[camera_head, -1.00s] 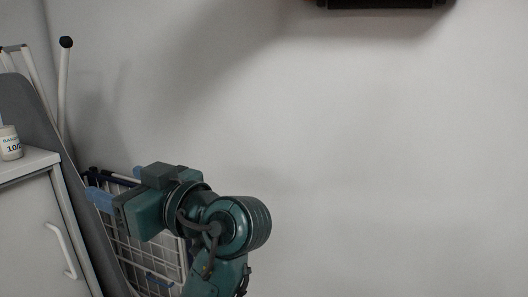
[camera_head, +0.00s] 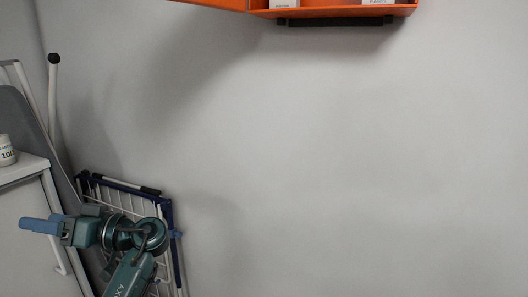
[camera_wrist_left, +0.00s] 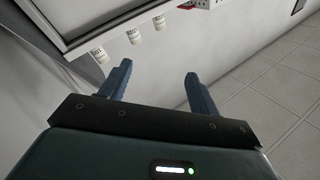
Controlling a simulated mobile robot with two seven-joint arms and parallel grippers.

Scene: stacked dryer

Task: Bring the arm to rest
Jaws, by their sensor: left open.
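My left gripper (camera_head: 38,225) is at the lower left in the head view, its blue fingers pointing left in front of the white cabinet (camera_head: 28,232). In the left wrist view the gripper (camera_wrist_left: 158,70) has its two blue fingers spread apart with nothing between them. My teal left arm rises from the bottom edge in the head view, in front of a folded drying rack (camera_head: 168,215). My right gripper is in neither view.
A white jar (camera_head: 7,152) stands on the cabinet. An open orange wall box (camera_head: 335,12) is at the top. Several jars, including one jar (camera_wrist_left: 134,36), show beyond the fingers in the wrist view. Tiled floor (camera_wrist_left: 270,95) is on the right there.

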